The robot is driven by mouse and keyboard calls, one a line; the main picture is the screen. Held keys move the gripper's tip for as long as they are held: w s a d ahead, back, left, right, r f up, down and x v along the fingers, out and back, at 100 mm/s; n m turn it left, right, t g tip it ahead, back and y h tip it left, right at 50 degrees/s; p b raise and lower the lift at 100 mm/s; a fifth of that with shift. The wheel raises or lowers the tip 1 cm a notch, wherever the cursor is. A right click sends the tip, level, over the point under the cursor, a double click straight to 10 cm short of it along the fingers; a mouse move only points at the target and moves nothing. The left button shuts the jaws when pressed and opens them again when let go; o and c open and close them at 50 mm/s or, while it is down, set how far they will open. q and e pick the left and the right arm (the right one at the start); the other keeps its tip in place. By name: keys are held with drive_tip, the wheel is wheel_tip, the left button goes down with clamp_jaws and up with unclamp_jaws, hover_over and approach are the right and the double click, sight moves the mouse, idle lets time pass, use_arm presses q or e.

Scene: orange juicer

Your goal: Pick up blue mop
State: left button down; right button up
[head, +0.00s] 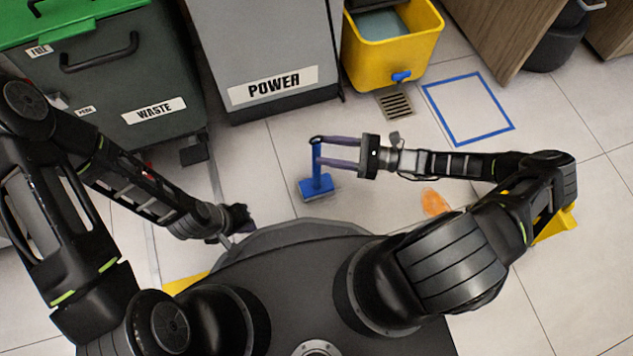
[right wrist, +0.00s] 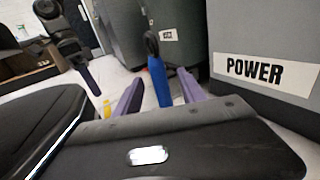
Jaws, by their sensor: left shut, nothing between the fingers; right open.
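The blue mop (head: 317,172) stands upright on the tiled floor in the head view, with a flat blue head at the bottom and a dark loop at the top of its handle. My right gripper (head: 320,151) is open, its two purple fingers reaching left to the handle. In the right wrist view the blue handle (right wrist: 159,82) stands between the two spread fingers (right wrist: 158,92), with a gap on each side. My left gripper (head: 240,222) is shut and empty, low at the left near my base, far from the mop.
A grey cabinet marked POWER (head: 268,60) and a dark waste bin (head: 130,80) stand behind. A yellow bucket (head: 392,60) stands at the back, near a floor drain (head: 396,106) and a blue floor square (head: 467,108). An orange spill (head: 435,202) lies right of the mop.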

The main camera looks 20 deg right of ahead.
sight(317, 149)
drive_tip(key=x, duration=0.3)
drive_tip(key=shift+a+b, duration=0.25)
drive_tip(key=shift+b, duration=0.1)
drive_tip(key=shift+c, duration=0.5)
clamp_jaws()
